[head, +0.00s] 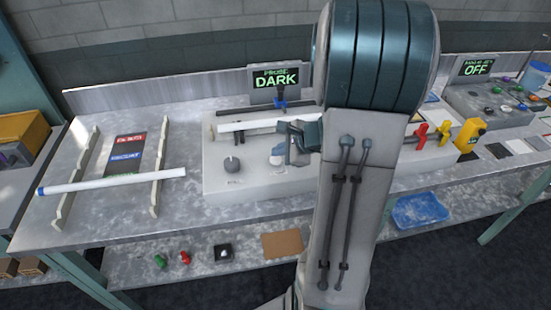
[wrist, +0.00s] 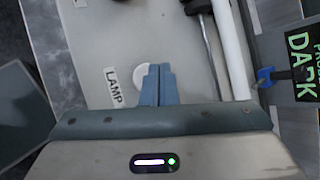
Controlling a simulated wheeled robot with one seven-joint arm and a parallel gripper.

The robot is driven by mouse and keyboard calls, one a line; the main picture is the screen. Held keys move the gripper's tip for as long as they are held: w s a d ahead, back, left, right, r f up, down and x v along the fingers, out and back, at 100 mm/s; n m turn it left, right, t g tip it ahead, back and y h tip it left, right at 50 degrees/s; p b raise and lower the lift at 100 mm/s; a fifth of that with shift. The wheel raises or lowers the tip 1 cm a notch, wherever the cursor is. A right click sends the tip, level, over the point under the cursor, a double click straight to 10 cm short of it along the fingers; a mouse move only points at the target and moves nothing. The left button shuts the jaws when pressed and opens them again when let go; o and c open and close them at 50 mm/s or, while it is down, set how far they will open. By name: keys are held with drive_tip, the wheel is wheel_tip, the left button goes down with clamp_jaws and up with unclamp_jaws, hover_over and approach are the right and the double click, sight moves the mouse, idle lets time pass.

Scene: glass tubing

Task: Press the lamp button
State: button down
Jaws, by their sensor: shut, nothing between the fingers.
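The lamp button is a pale round disc (wrist: 141,73) beside a white LAMP label (wrist: 115,87) on the grey panel in the wrist view. The fingers partly cover it. In the head view a pale round piece, likely this button (head: 278,150), shows on the pale block (head: 245,180) just left of my gripper (head: 292,143). My gripper in the wrist view (wrist: 158,68) has its blue-grey fingers shut together and empty, with tips over or beside the disc. I cannot tell whether they touch it. The probe display (head: 276,78) reads DARK.
A dark knob (head: 231,165) stands left of the button. A white tube (head: 260,124) lies behind along the block. Another white tube (head: 110,181) rests across two racks at left. Red and yellow clamps (head: 432,133) stand at right. My arm hides the block's middle.

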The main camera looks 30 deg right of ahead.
sight(280, 161)
drive_tip(key=shift+f, duration=0.15)
drive_tip(key=shift+f+b, duration=0.35)
drive_tip(key=shift+b, duration=0.3)
drive_tip(key=shift+f, duration=0.2)
idle(0.5)
drive_tip(key=shift+r, duration=0.7)
wheel_tip(280, 161, up, 6)
drive_tip(key=p, duration=0.4)
drive_tip(key=shift+p, duration=0.3)
